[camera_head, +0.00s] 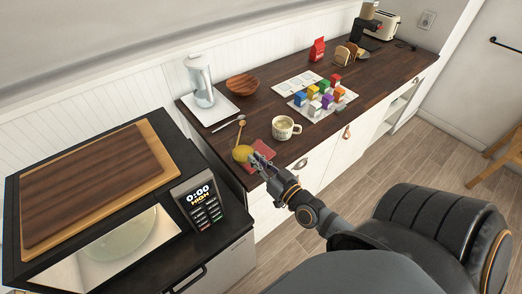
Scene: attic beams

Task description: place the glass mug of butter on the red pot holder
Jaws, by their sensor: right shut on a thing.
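The glass mug of butter (242,153) shows as a small yellow vessel at the near edge of the dark counter. A thin wooden handle stands up from it or just behind it. The red pot holder (265,149) lies flat on the counter. The mug overlaps its left part in the picture; I cannot tell whether it touches the pot holder or hangs just above it. My right gripper (258,162) reaches in from the lower right and is shut on the mug's right side. The fingers hide part of the pot holder. My left gripper is out of view.
A cream cup (285,128) stands just right of the pot holder. A spoon (228,123), a white tray (215,112) with a glass jar (199,80), and a wooden bowl (242,85) are behind. Colored blocks (321,98) stand farther right. A microwave (150,215) is at left.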

